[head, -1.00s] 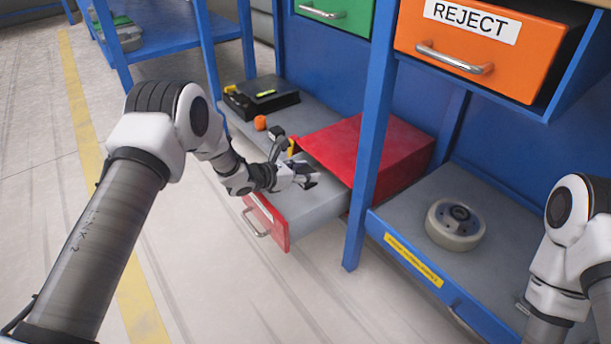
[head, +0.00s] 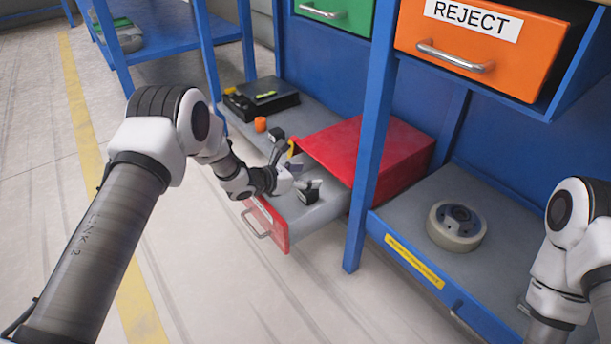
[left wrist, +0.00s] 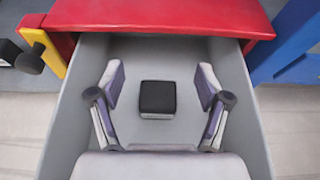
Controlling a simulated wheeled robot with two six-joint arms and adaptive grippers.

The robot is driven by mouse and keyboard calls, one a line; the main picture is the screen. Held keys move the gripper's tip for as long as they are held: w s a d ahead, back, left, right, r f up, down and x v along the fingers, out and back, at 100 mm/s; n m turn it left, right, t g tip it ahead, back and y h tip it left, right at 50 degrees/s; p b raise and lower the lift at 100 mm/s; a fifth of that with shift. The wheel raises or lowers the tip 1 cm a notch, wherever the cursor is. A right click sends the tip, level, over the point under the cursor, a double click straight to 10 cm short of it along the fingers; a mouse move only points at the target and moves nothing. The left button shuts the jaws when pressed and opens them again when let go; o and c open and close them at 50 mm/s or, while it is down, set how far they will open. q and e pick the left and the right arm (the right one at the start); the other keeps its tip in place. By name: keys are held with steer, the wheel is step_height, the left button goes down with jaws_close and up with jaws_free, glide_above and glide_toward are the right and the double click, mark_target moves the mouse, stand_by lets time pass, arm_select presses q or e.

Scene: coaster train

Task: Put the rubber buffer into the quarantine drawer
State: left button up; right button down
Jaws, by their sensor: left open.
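The rubber buffer appears as a small black square block (left wrist: 157,97) on the grey floor of an open drawer in the left wrist view. The pulled-out drawer (head: 277,237) has a red front with a metal handle, under a red housing (head: 400,160); its label is too small to read. My left gripper (head: 303,180) is over the drawer. In the left wrist view its fingers (left wrist: 159,92) are spread on either side of the block, with gaps at both sides. My right gripper is out of view.
A blue post (head: 370,140) stands right of the drawer. A round grey part (head: 457,227) lies on the right shelf. An orange REJECT drawer (head: 480,45) is above. A black case (head: 260,98) and an orange cylinder (head: 260,124) sit behind the left arm.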

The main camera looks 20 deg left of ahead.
arm_select(q)
steer(key=r+p+v, duration=0.1)
steer(key=p+v, duration=0.5)
steer(key=v, duration=0.6)
steer(key=shift+r, duration=0.15)
